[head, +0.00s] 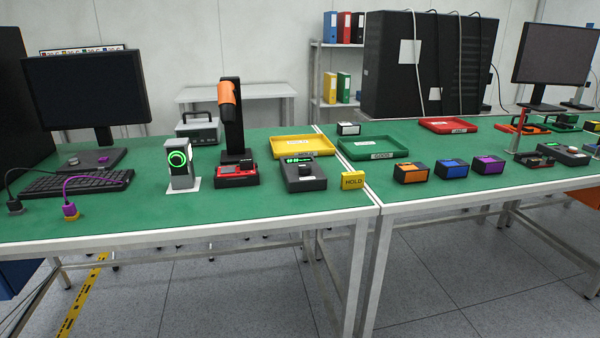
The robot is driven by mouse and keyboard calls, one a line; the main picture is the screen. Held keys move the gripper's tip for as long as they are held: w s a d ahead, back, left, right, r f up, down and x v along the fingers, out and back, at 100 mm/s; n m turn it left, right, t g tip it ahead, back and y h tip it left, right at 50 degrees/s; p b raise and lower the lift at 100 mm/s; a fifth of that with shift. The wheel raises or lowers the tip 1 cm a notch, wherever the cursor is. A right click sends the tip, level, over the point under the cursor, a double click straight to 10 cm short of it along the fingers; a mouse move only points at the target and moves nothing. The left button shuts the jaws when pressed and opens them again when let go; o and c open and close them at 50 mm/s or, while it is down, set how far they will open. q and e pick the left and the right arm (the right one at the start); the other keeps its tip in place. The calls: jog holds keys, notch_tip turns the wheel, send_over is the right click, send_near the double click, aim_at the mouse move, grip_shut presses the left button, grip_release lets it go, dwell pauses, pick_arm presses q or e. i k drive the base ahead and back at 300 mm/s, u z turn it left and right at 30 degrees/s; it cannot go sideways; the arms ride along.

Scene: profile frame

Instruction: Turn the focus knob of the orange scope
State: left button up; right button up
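A black upright stand (233,122) with an orange head (227,92) at its upper left is the only thing here that looks like the orange scope. It stands on the green top of the left table, behind a red and black device (236,174). I cannot make out a focus knob on it at this size. Neither of my grippers shows in the head view.
A grey unit with a green glowing ring (178,158) stands left of the scope. A black device with a knob (303,173), a yellow HOLD block (353,181) and a yellow tray (303,146) are to its right. A monitor (88,90) and keyboard (77,182) are at left.

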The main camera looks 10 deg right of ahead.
aim_at(302, 168)
jog(key=u, duration=0.1)
jog(key=i, duration=0.9)
jog(key=z, duration=0.45)
